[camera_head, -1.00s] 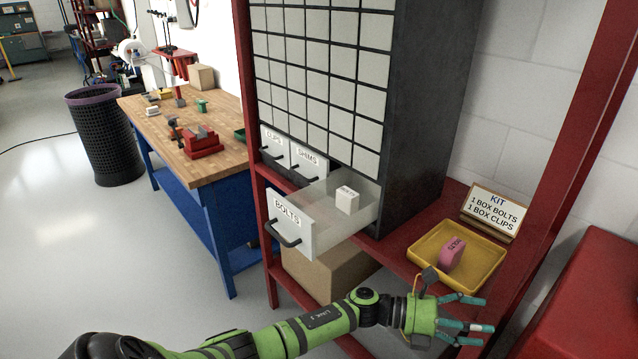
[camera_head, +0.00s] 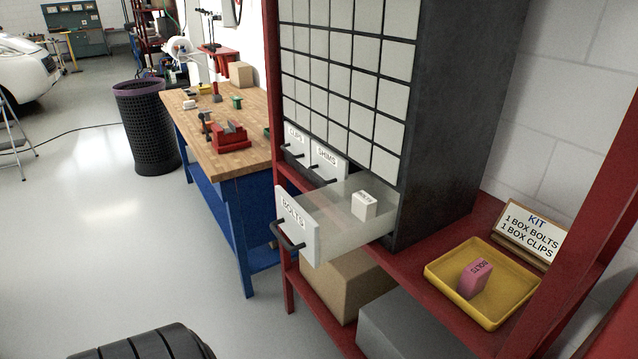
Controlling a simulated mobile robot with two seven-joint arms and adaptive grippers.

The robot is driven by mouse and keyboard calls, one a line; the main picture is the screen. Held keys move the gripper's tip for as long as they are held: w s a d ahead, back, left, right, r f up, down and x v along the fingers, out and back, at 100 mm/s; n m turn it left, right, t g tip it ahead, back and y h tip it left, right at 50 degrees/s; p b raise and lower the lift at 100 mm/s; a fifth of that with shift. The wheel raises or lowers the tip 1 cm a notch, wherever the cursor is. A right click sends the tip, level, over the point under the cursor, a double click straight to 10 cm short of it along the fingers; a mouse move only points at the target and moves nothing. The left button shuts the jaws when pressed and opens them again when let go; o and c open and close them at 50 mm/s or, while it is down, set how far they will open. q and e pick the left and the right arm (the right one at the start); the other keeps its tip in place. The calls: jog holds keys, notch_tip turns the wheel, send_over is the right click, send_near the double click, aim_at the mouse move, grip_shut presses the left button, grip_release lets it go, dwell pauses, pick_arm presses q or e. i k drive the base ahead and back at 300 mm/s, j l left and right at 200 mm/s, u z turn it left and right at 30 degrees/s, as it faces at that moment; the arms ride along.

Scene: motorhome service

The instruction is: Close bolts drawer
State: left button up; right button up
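The bolts drawer (camera_head: 298,225) is pulled out of the drawer cabinet (camera_head: 446,110). Its front carries a BOLTS label and a dark bar handle (camera_head: 288,236). A small white box (camera_head: 364,205) stands inside the drawer toward the back. Neither of my grippers shows in the head view. Only a dark rounded part of mine shows at the bottom edge, and nothing of mine touches the drawer.
A yellow tray (camera_head: 440,272) holds a pink bolts box (camera_head: 474,279), beside a kit sign (camera_head: 530,230). A cardboard box (camera_head: 343,283) sits below.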

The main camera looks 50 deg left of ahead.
aim_at(298, 225)
jog(key=i+l+u, duration=0.15)
jog(key=i+u, duration=0.15)
jog(key=u, duration=0.15)
jog(key=i+l+u, duration=0.2)
jog(key=u, duration=1.6)
jog(key=i+l, duration=0.05)
jog(key=l, duration=0.05)
